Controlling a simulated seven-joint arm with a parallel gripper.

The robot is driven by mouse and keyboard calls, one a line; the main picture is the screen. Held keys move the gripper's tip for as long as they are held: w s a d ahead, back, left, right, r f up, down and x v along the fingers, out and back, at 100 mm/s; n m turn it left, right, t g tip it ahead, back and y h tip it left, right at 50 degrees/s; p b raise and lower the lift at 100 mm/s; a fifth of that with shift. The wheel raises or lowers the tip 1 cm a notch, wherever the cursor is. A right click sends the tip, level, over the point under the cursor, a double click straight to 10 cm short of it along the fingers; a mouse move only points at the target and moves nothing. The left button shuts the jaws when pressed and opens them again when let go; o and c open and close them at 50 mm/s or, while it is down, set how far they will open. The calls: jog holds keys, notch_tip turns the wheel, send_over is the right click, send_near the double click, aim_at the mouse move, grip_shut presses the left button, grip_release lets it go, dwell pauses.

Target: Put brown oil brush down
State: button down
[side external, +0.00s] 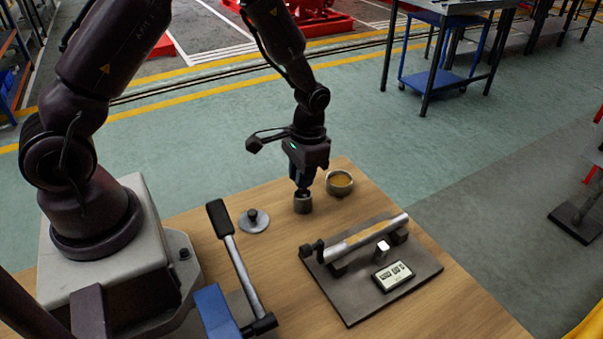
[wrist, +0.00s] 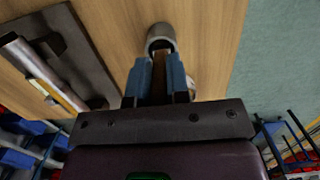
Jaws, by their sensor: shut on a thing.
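My gripper (side external: 302,186) points down over the table, just above a small grey cup (side external: 303,204). In the wrist view its two blue fingers are shut on the brown oil brush (wrist: 159,78). The brush runs from between the fingers toward the mouth of the grey cup, which also shows in the wrist view (wrist: 160,34). I cannot tell how far the brush reaches into the cup. In the side view the brush is mostly hidden by the fingers and cup.
A bowl of yellow-brown oil (side external: 340,184) stands right beside the cup. A dark plate (side external: 349,314) bears a metal bar and a small display box. A round disc with a knob (side external: 254,222) and a lever (side external: 234,255) lie to the left. The table's front right is clear.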

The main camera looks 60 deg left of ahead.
jog(key=shift+f, duration=0.1)
jog(key=c, duration=1.5)
grip_release()
jog(key=shift+f, duration=0.1)
jog(key=o, duration=0.4)
notch_tip(320, 180, up, 12)
jog(key=w, duration=0.1)
jog(key=s+d+r+t, duration=0.1)
jog(key=s+r+t, duration=0.2)
jog(key=s+r, duration=0.5)
jog(key=s+d+r+t, duration=0.2)
jog(key=s+r+t, duration=0.2)
jog(key=s+r, duration=0.4)
jog(key=shift+s+d, duration=0.25)
jog(key=shift+s, duration=0.35)
